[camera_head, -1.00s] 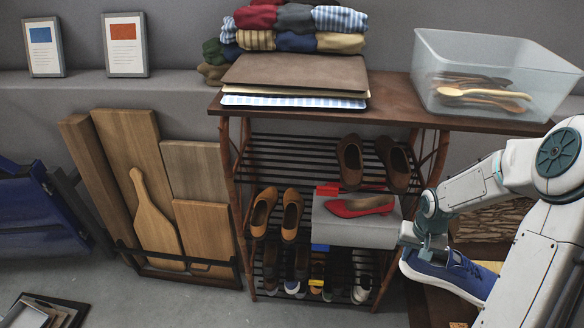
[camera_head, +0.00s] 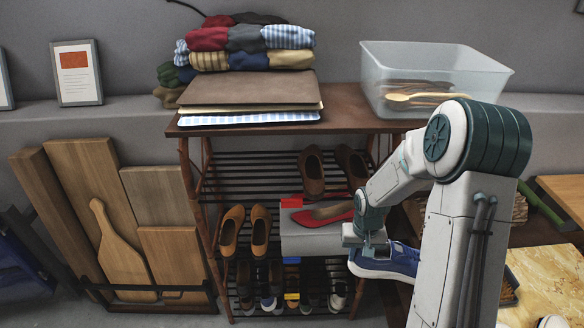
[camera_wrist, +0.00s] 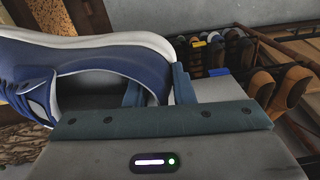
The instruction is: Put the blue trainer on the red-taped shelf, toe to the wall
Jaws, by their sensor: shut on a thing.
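The blue trainer (camera_head: 382,268) with a white sole hangs in my gripper (camera_head: 366,248), to the right of the shoe rack's front. My gripper is shut on its heel end. Its front part runs right in the head view and is partly hidden behind my arm. The trainer (camera_wrist: 95,50) fills the left of the wrist view, its laces farthest from my gripper (camera_wrist: 160,88). The red tape (camera_head: 291,202) marks the front edge of the rack's upper wire shelf (camera_head: 250,180). Brown shoes (camera_head: 312,174) stand at that shelf's right; its left part is bare.
A grey box (camera_head: 305,238) with a red shoe (camera_head: 325,215) sits below the upper shelf, beside brown loafers (camera_head: 231,230). Blue tape (camera_head: 291,260) and yellow tape (camera_head: 291,296) mark lower shelves. A clear bin (camera_head: 440,75) and folded clothes (camera_head: 245,40) stand on top.

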